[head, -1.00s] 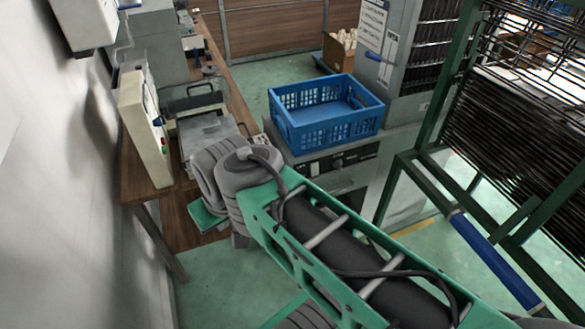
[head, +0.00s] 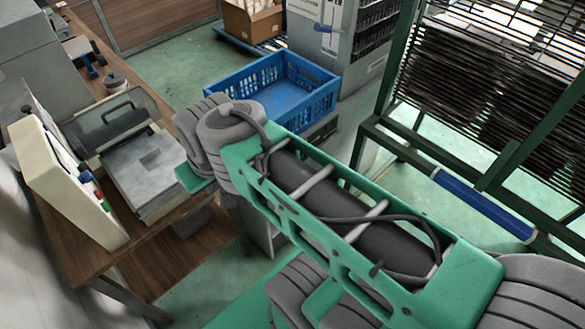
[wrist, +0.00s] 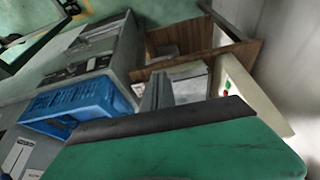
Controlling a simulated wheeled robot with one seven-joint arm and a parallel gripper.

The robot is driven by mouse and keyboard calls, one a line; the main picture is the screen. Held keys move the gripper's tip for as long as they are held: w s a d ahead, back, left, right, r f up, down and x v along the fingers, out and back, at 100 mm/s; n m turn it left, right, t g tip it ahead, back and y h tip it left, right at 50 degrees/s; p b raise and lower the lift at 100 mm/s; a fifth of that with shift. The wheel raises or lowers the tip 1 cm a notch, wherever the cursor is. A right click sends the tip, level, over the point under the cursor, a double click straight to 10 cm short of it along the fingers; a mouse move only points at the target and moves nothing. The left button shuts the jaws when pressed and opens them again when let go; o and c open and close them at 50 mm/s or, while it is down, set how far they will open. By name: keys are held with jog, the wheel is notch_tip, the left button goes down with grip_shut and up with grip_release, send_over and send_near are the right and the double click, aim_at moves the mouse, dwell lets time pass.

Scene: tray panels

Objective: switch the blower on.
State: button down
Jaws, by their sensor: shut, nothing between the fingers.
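A cream control panel box (head: 62,190) stands at the left on the wooden bench in the head view. I cannot tell which one belongs to the blower, and no label can be read. In the wrist view the panel (wrist: 250,98) is at the right, with a green and a red button on it. My gripper (wrist: 157,82) shows in the wrist view as narrow grey fingers, shut and empty, left of the panel and apart from it. In the head view my arm hides it.
A grey machine with a raised clear lid (head: 150,165) sits right of the panel. A blue crate (head: 228,92) is beyond my arm. A green rack (head: 375,130) stands at the right. A wall is close by the panel. Green floor (head: 185,72) is clear behind the bench.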

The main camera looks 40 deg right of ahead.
jog(key=w+d+f+m+b, duration=0.2)
jog(key=d+f+m+b, duration=0.2)
jog(key=d+f+b, duration=0.3)
jog(key=w+d+f+m+b, duration=0.35)
jog(key=d+f+b, duration=0.25)
jog(key=f+b, duration=0.3)
jog(key=s+d+f+m+t+b, duration=0.2)
jog(key=d+f+m+b, duration=0.3)
jog(key=d, duration=0.3)
jog(key=s+d+f+m+t+b, duration=0.2)
jog(key=s+d+f+m+b, duration=0.2)
jog(key=d, duration=0.5)
jog(key=shift+s+d+f+m+b, duration=0.25)
jog(key=shift+f+m+b, duration=0.15)
jog(key=shift+m+b, duration=0.25)
jog(key=w+r+b+x, duration=0.1)
jog(key=b+x, duration=0.2)
jog(key=x, duration=1)
jog(key=shift+w+a+r, duration=0.25)
jog(key=shift+w, duration=0.25)
